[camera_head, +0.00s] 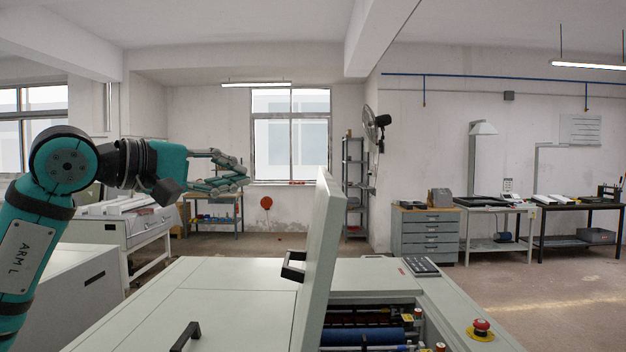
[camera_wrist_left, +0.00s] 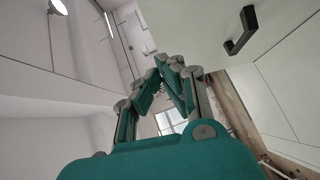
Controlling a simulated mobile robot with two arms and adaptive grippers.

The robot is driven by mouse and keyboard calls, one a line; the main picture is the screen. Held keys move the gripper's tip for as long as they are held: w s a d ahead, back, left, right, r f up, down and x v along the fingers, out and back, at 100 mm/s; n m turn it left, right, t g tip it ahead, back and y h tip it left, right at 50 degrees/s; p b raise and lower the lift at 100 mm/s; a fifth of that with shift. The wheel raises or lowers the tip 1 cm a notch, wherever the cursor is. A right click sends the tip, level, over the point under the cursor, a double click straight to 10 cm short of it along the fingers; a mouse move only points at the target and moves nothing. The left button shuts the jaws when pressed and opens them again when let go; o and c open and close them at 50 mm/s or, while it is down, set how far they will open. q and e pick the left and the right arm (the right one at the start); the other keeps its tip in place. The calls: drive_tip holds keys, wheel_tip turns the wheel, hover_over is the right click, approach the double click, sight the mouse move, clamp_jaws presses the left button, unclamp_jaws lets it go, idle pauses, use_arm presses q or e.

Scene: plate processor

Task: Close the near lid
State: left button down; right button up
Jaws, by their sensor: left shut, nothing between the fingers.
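A pale grey lid (camera_head: 322,240) stands open, nearly upright, on the machine in the head view. A black handle (camera_head: 293,266) sits on its left-hand face. To the right of the lid the machine's opening shows blue and dark rollers (camera_head: 362,336). My left gripper (camera_head: 246,175) is shut and empty, in the air left of the lid's upper part, apart from it in the picture. In the left wrist view the fingers (camera_wrist_left: 166,64) are close together, and a pale panel with a black handle (camera_wrist_left: 240,30) is at the upper right. My right gripper is not in view.
A flat closed cover with a black handle (camera_head: 186,336) lies left of the raised lid. A red stop button (camera_head: 481,327) and a dark keypad (camera_head: 421,265) are on the machine's right side. Benches (camera_head: 497,207) stand farther back.

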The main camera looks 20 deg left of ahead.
use_arm(q)
drive_tip(key=s+d+p+x, duration=0.1)
drive_tip(key=p+x, duration=0.4)
drive_tip(key=x, duration=0.7)
drive_tip(key=shift+d+p, duration=0.35)
drive_tip(key=shift+d, duration=0.55)
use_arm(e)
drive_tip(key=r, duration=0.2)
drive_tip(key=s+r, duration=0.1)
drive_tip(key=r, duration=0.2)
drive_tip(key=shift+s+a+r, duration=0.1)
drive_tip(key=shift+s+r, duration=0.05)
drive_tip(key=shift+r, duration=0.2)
use_arm(q)
drive_tip(key=shift+s+f, duration=0.1)
drive_tip(key=shift+f, duration=0.05)
